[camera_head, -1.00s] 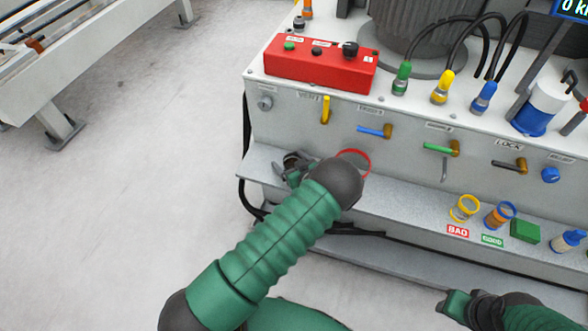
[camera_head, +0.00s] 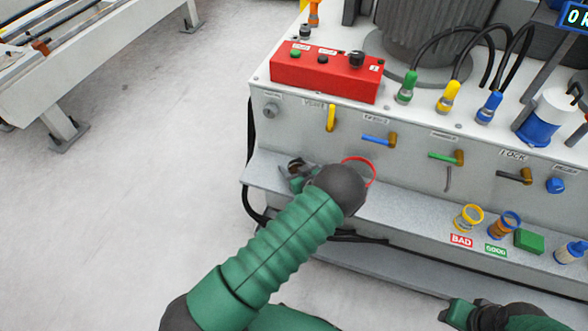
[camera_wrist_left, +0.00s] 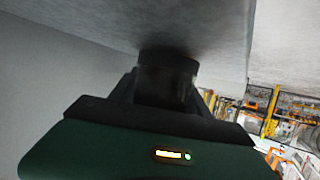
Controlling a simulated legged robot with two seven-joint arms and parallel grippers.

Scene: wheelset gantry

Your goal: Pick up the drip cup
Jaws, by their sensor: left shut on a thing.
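My left gripper (camera_head: 299,174) is low over the left end of the grey ledge, just left of my dark wrist joint. It is shut on a small dark thing, which I take to be the drip cup. In the left wrist view a dark round body (camera_wrist_left: 167,72) sits at the jaws, close against a grey surface; shadow hides its details. The wrist covers much of the grip in the head view. My right gripper (camera_head: 458,312) is at the bottom right, away from the ledge; its jaws are unclear.
A red ring (camera_head: 371,168) shows behind my left wrist. The ledge (camera_head: 405,212) carries a yellow-rimmed cup (camera_head: 468,218), an orange-and-blue cup (camera_head: 503,224) and a green block (camera_head: 529,241). Levers and a red button box (camera_head: 325,75) are above.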

